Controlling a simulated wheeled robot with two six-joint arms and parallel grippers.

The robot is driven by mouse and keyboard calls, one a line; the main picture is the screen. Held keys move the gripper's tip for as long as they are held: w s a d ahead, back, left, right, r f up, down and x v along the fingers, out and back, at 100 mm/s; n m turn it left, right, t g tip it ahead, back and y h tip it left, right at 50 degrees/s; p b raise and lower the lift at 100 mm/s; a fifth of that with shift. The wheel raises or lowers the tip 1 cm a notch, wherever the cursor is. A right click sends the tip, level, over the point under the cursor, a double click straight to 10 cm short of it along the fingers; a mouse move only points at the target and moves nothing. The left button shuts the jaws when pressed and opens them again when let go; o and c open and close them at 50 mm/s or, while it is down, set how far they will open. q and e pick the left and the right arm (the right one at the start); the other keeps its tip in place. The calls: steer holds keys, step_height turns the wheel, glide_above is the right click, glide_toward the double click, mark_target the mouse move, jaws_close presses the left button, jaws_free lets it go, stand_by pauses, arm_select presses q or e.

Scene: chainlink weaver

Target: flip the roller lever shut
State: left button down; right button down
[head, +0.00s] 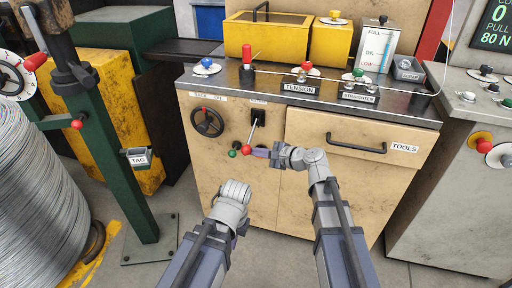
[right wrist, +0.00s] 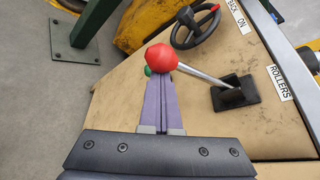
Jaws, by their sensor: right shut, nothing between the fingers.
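The roller lever is a metal rod with a red ball knob (head: 247,149), hinged in a black slotted base (head: 258,117) on the tan cabinet front. It slants down and slightly left from the base. In the right wrist view the red knob (right wrist: 161,57) lies just beyond my fingertips, with the rod running to the black base (right wrist: 235,93). My right gripper (head: 258,153) is shut and empty, its purple fingers (right wrist: 165,84) together beside the knob. I cannot tell whether they touch it. My left arm shows at the bottom, but its fingers do not.
A black handwheel (head: 208,122) is left of the lever, and a green knob (head: 233,154) sits beside the red one. A TOOLS drawer (head: 343,138) with a black handle is to the right. A green post (head: 120,130) stands left. Open floor lies before the cabinet.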

step_height(320, 180, up, 10)
steer(key=m+g+y+p, duration=0.1)
steer(key=m+g+p, duration=0.4)
steer(key=p, duration=0.6)
steer(key=shift+m+p, duration=0.35)
steer(key=shift+m, duration=0.05)
steer(key=shift+w+r, duration=0.1)
steer(key=shift+r, duration=0.05)
step_height(320, 180, down, 4)
steer(key=b, duration=0.4)
steer(key=p+v, duration=0.4)
steer(key=v, duration=0.6)
steer(key=shift+d+p, duration=0.25)
steer(key=shift+p, duration=0.1)
steer(key=shift+r, duration=0.1)
